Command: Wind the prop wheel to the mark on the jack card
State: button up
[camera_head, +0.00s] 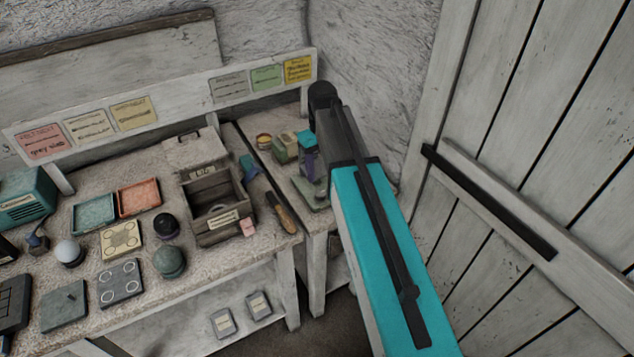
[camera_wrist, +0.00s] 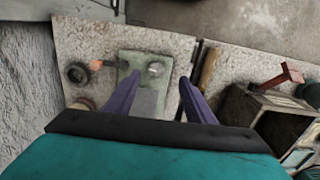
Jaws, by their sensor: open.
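A green device (camera_wrist: 146,97) with a base plate, a round silvery knob (camera_wrist: 157,69) and a rod to the left lies on the right-hand bench in the wrist view. A dark ring (camera_wrist: 77,74) sits at its left, near a reddish knob (camera_wrist: 96,65). I cannot tell which part is the prop wheel. My gripper (camera_wrist: 160,79) is open, its two purple fingers apart on either side of the silvery knob in the picture; contact cannot be told. In the head view my arm partly hides the device (camera_head: 316,193). Cards (camera_head: 266,78) hang above; which is the jack card is unreadable.
A wooden-handled tool (camera_head: 280,212) lies at the bench edge beside a small open wooden box (camera_head: 213,205). Trays (camera_head: 138,197) and several spheres (camera_head: 169,260) stand on the left bench. A plank door (camera_head: 520,150) is close on the right.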

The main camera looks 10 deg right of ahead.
aim_at(321, 192)
jog(key=r, duration=0.1)
jog(key=w+r, duration=0.1)
jog(key=r, duration=0.1)
jog(key=shift+w+d+r, duration=0.1)
jog(key=shift+w+r, duration=0.05)
jog(key=shift+w, duration=0.1)
jog(key=shift+w, duration=0.1)
jog(key=shift+f+b, duration=4.35)
jog(key=shift+f, duration=2.6)
jog(key=c, duration=1.1)
